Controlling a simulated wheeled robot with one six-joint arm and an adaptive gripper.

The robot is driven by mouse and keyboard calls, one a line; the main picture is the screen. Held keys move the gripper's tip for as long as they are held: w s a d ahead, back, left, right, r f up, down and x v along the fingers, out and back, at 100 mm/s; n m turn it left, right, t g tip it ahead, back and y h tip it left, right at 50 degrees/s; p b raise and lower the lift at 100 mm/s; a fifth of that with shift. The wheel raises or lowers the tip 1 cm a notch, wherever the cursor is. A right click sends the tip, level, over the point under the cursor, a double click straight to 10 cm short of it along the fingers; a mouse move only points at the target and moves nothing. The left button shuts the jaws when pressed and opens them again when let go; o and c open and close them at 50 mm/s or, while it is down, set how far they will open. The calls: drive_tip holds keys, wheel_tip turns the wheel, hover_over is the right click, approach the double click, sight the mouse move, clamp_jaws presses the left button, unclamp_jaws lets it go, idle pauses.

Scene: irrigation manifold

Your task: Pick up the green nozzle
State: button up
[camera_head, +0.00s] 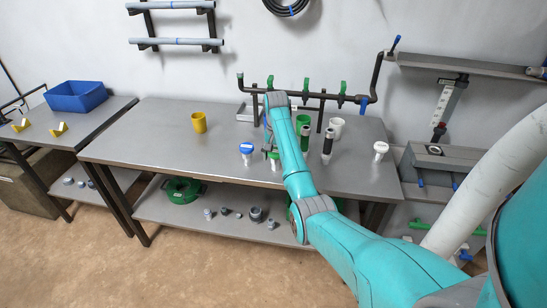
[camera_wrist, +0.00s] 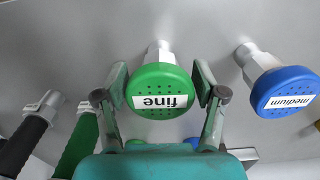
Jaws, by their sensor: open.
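The green nozzle (camera_wrist: 161,97) has a round perforated face with a white label reading "fine", upside down in the wrist view, and a pale stem behind it. My gripper (camera_wrist: 160,84) is open, with one finger on each side of the green head. Whether the fingers touch it I cannot tell. In the head view my arm reaches over the workbench (camera_head: 160,150) and largely hides the nozzle. A blue nozzle labelled "medium" (camera_wrist: 287,92) stands to the right in the wrist view and also shows in the head view (camera_head: 247,148).
A black-gripped tool (camera_head: 327,142) and a green-gripped tool (camera_head: 305,137) stand close by my arm. A white-topped nozzle (camera_head: 380,149) is at the bench's right. A yellow cup (camera_head: 199,122) stands left; a pipe manifold (camera_head: 310,95) runs behind. The bench's left part is mostly clear.

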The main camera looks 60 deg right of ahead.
drive_tip(key=shift+f, duration=0.95)
drive_tip(key=c, duration=0.9)
drive_tip(key=shift+r, duration=0.1)
drive_tip(key=shift+c, duration=0.3)
